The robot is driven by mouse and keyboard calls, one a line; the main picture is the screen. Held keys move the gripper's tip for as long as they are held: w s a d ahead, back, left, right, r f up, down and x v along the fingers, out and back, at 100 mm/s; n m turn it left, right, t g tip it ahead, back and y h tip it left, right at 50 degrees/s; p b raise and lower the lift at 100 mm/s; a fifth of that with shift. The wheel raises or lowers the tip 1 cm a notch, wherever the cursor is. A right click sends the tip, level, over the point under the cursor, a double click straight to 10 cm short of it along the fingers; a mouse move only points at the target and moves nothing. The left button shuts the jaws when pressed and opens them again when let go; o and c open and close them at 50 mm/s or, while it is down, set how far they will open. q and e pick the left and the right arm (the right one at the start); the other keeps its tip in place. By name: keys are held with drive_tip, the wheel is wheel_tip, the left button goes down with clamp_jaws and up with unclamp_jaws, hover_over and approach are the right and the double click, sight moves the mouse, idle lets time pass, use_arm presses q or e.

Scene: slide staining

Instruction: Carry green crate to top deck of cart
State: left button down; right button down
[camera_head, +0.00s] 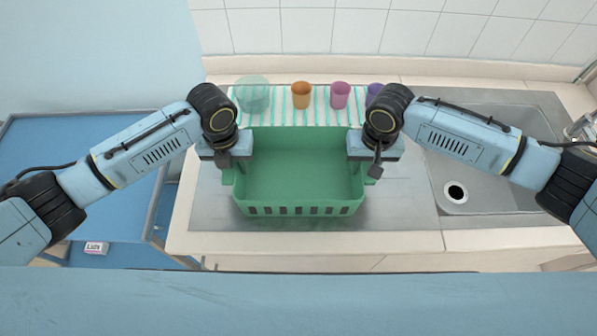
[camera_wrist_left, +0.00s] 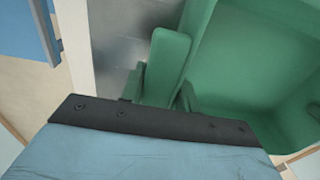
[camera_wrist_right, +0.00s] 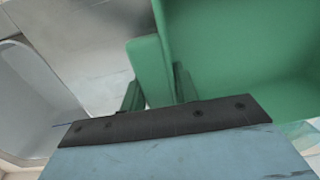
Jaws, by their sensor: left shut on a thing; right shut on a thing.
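The green crate (camera_head: 300,180) is empty and upright at the middle of the counter, in front of the striped mat. My left gripper (camera_head: 228,166) is shut on the crate's left side, at its handle; the left wrist view shows the green handle (camera_wrist_left: 167,62) at the jaws. My right gripper (camera_head: 374,166) is shut on the crate's right side; the right wrist view shows that handle (camera_wrist_right: 150,68) at the jaws. I cannot tell whether the crate's bottom touches the counter. The cart's blue top deck (camera_head: 75,160) is at the left, bare where it shows.
A striped mat (camera_head: 290,112) behind the crate bears a clear green bowl (camera_head: 253,93), an orange cup (camera_head: 301,95), a pink cup (camera_head: 340,95) and a purple cup (camera_head: 374,91). A sink (camera_head: 480,195) is at the right. A small labelled box (camera_head: 96,248) lies low by the cart.

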drive_tip(key=shift+r, duration=0.1)
